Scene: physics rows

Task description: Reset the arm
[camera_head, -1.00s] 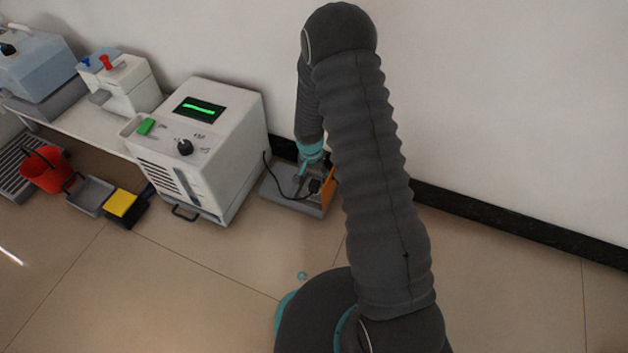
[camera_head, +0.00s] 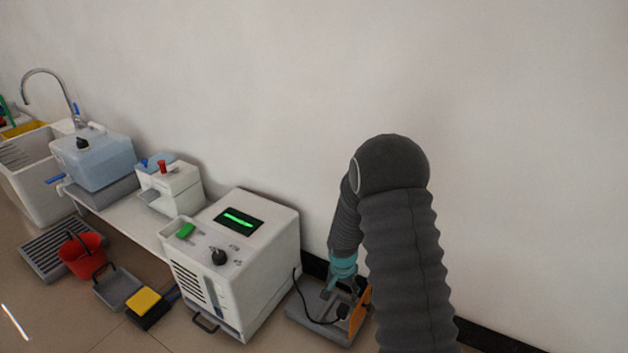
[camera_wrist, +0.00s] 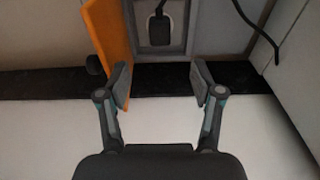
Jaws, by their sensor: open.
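My gripper (camera_wrist: 161,84) is open, with its two fingers apart and nothing between them in the wrist view. In the head view my arm reaches down by the wall, and the gripper (camera_head: 335,289) is partly hidden over a low grey box (camera_head: 312,320). An orange panel (camera_head: 360,311) stands at the right side of that box. In the wrist view the orange panel (camera_wrist: 106,38) is close beside the left finger; I cannot tell whether they touch. A dark plug-like piece (camera_wrist: 160,27) lies in the grey box beyond the fingertips.
A white machine (camera_head: 262,275) with a green-lit display stands just left of the grey box. A black cable (camera_wrist: 257,32) runs near the box. A red bucket (camera_head: 82,257) and a yellow-topped item (camera_head: 145,302) are on the floor at left. The wall (camera_head: 520,150) is bare at right.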

